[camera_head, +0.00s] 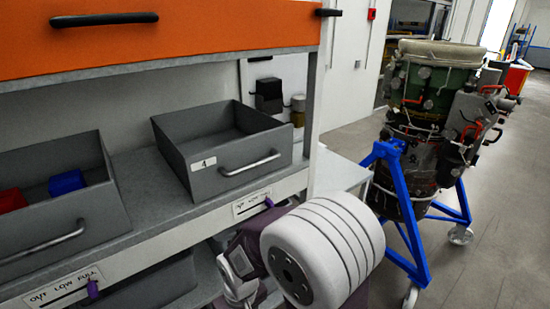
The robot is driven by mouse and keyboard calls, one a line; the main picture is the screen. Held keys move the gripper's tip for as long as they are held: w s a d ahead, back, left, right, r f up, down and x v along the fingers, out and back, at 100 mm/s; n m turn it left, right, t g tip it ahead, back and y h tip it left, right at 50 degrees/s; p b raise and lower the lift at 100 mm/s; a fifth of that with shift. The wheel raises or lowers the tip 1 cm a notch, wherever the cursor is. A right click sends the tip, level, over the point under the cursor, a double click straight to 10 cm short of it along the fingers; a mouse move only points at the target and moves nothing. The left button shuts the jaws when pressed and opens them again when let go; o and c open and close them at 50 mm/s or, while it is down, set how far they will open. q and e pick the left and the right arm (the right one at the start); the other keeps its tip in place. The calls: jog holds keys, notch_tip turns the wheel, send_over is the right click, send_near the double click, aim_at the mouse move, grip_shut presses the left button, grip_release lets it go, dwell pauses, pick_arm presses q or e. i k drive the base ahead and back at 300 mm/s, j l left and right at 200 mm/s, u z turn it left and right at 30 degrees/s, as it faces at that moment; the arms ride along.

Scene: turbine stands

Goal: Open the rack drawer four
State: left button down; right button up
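The drawer labelled 4 (190,150) is a grey, open-topped box on the rack's middle shelf. It looks empty as far as I can see inside. Its front faces me, just behind the shelf's front edge, with the white label (203,164) at the upper left. A light metal bar handle (250,163) crosses the front, and nothing touches it. Neither of my grippers shows in the view.
A grey drawer (85,215) with red and blue pieces (67,182) stands left of drawer four. An orange drawer front (200,40) with black handles overhangs both. A turbine (430,110) on a blue stand (410,235) stands right. Grey floor (490,240) is clear beyond it.

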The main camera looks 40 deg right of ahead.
aim_at(214, 150)
jog(key=z, duration=1.25)
jog(key=i, duration=0.25)
